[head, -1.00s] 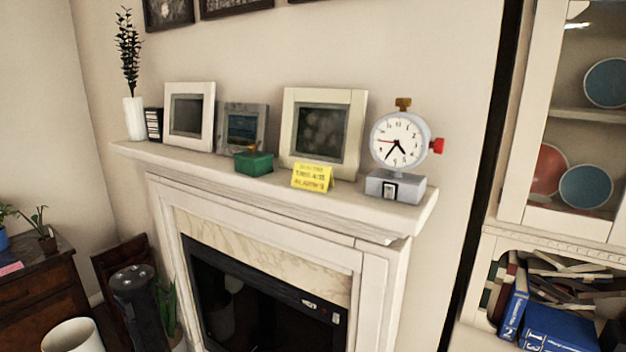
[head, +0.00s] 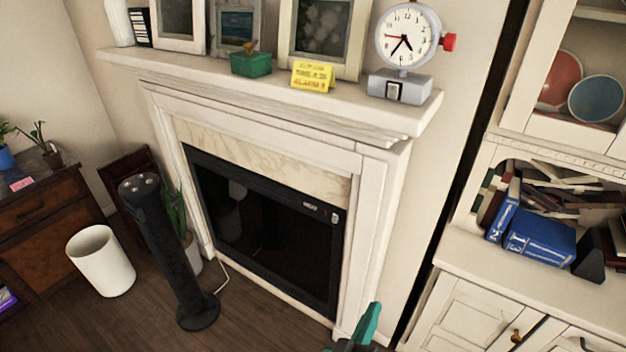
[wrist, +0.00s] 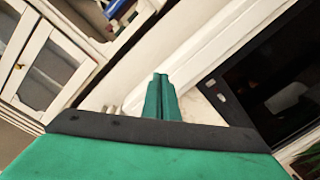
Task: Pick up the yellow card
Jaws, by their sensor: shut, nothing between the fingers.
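The yellow card (head: 312,75) is a small folded card with dark print. It stands near the front edge of the white mantel shelf (head: 270,92), between a green box (head: 251,64) and a clock (head: 407,40). My gripper (head: 372,318) shows at the bottom of the head view, in front of the fireplace's lower right, far below the card. In the wrist view my gripper (wrist: 160,84) has its green fingers together and empty. The card does not show in the wrist view.
Picture frames stand behind the card on the mantel. A dark tower heater (head: 165,250) and a white bin (head: 101,260) stand on the floor at left. A white cabinet (head: 470,300) with books is at right.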

